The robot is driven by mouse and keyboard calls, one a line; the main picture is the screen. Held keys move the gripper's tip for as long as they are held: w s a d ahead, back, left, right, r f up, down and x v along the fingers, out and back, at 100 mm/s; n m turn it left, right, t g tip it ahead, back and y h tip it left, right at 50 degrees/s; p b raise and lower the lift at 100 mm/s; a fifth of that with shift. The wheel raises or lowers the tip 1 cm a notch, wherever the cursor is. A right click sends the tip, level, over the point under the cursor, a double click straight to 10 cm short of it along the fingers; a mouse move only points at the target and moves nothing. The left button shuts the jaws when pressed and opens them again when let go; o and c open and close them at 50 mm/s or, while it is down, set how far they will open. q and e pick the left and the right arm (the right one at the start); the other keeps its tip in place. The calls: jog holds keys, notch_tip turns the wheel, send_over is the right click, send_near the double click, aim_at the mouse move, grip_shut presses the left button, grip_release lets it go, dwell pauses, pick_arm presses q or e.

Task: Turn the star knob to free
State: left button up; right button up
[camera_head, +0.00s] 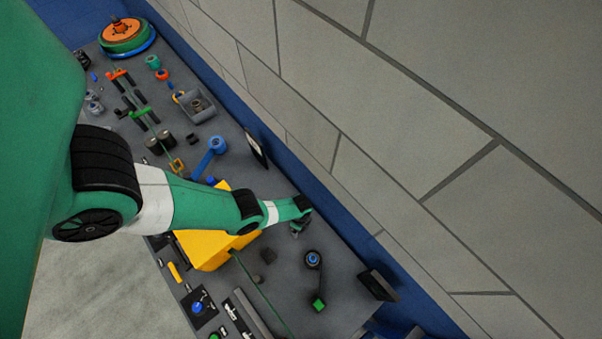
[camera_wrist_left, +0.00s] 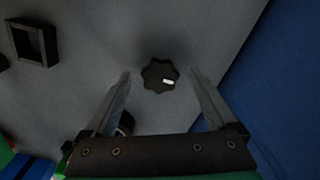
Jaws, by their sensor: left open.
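The star knob (camera_wrist_left: 159,78) is dark with a lobed rim and shows in the left wrist view on the grey panel (camera_wrist_left: 215,35). A short white mark lies on its face, right of centre and nearly level in the picture. My left gripper (camera_wrist_left: 160,74) is open, with one finger on each side of the knob and a visible gap on both sides. I cannot tell how deep the fingertips reach. In the head view my left gripper (camera_head: 299,228) is over the panel near its wall-side edge, and I cannot make out the knob there. My right gripper is not in view.
A dark square frame (camera_wrist_left: 34,42) is at the upper left in the wrist view. A yellow box (camera_head: 205,252) stands beneath my left arm. A blue-topped black knob (camera_head: 312,259) and a green block (camera_head: 319,304) are nearby. A brick wall (camera_head: 400,120) borders the panel.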

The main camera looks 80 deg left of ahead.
pick_arm(q)
jog(key=c, duration=1.4)
jog(key=shift+o, duration=0.2)
jog(key=n, duration=0.4)
jog(key=shift+n, duration=0.3)
jog(key=n+b, duration=0.1)
jog(key=n, duration=0.3)
jog(key=shift+n, duration=0.3)
jog(key=n, duration=0.4)
jog(key=shift+n, duration=2.4)
